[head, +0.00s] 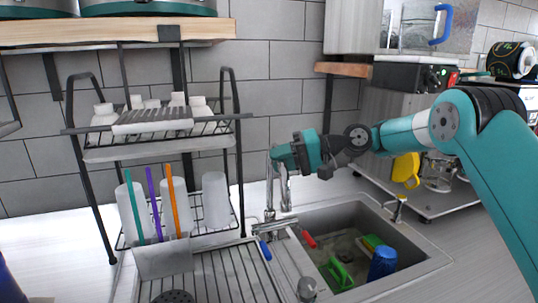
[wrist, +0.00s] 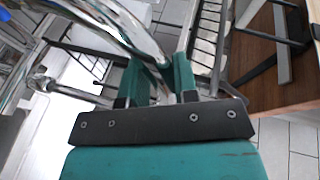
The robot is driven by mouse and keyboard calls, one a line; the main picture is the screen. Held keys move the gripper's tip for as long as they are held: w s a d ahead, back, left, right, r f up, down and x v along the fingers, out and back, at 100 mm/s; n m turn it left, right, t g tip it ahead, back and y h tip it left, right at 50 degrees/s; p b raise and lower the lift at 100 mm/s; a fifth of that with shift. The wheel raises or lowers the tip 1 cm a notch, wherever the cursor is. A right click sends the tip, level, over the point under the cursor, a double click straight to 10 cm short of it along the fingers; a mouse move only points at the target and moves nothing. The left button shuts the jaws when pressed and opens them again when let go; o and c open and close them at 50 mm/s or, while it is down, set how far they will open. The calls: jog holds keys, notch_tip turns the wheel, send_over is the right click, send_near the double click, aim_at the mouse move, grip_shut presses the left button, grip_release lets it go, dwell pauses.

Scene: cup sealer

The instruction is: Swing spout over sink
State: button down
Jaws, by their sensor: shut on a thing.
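The chrome faucet spout (head: 286,190) rises behind the left back corner of the sink (head: 432,262). It looks like a narrow upside-down U and stands left of the basin opening, not over it. My gripper (head: 279,157) reaches in from the right and is shut on the upper part of the spout, which hides some of the bend. In the wrist view the spout (wrist: 122,28) runs as a thick shiny tube down between the two teal fingers of my gripper (wrist: 158,82). The exact contact is partly hidden by the gripper.
A two-tier rack (head: 238,150) with cups and coloured straws stands close left of the spout. A ridged drainboard (head: 212,275) lies in front. The basin holds a blue cup (head: 382,264) and green brushes (head: 340,274). A coffee machine (head: 432,205) stands at right.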

jog(key=shift+d+r, duration=0.1)
jog(key=shift+r, duration=0.1)
dwell(0.3)
jog(key=c, duration=0.9)
grip_release()
jog(key=shift+s, duration=0.1)
jog(key=shift+c, duration=0.2)
jog(key=shift+f, duration=0.1)
jog(key=shift+d, duration=0.1)
jog(key=p+v, duration=0.7)
jog(key=p, duration=0.9)
jog(key=shift+d+p, duration=0.15)
jog(key=shift+p, duration=0.15)
